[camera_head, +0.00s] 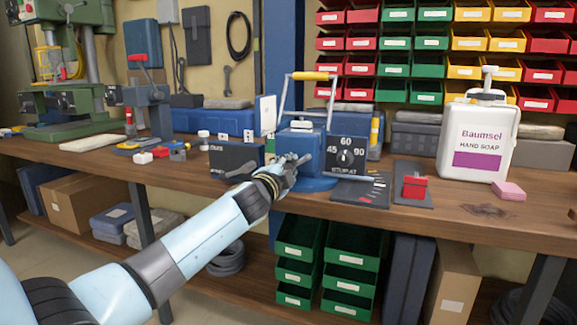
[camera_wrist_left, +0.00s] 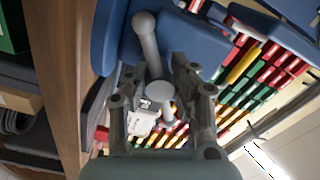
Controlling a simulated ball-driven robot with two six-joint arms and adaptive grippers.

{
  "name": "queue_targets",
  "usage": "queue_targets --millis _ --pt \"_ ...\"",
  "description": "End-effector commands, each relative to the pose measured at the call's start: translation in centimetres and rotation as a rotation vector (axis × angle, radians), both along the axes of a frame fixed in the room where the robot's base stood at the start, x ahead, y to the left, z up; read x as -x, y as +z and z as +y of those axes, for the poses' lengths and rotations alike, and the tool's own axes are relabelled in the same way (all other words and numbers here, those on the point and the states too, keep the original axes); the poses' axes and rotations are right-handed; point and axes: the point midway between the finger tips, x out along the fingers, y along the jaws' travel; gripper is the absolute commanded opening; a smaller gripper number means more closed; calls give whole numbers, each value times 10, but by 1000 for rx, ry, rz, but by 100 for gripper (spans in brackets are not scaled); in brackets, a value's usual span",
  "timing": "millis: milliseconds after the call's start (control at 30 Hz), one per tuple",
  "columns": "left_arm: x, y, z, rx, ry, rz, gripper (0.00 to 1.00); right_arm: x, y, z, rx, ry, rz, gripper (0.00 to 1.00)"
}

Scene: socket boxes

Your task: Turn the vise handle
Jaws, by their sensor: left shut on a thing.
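A blue vise (camera_head: 302,140) stands at the bench's front edge in the head view. My left arm reaches in from the left, and my left gripper (camera_head: 285,168) is in front of the vise, hiding part of its front. In the left wrist view, the grey vise handle (camera_wrist_left: 147,42) is a bar with a rounded end, reaching back between the fingers of my left gripper (camera_wrist_left: 155,85). The fingers are closed around the bar. The vise's blue body (camera_wrist_left: 185,40) lies just beyond. My right gripper is not in view.
A dark box with a dial (camera_head: 346,155) stands right of the vise. A hand soap bottle (camera_head: 478,135) and a pink block (camera_head: 509,190) are farther right. Small parts (camera_head: 165,153) lie left on the wooden bench (camera_head: 450,209). Coloured bins (camera_head: 430,62) hang behind.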

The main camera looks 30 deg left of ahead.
Motion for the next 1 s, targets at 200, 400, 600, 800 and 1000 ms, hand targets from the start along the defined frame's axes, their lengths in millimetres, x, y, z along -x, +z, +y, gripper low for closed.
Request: queue_targets --millis 200,400,600,800,1000 --pt "2 -6 -1 -190 -1 57 0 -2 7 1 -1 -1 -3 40" --pt "2 -6 -1 -349 -2 96 0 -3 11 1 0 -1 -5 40" --pt "2 -6 -1 -454 -2 122 0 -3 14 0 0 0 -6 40" --pt "2 -7 -1 -510 -2 135 0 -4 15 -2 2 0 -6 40" --pt "2 -7 -1 -539 -3 142 0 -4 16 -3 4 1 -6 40"
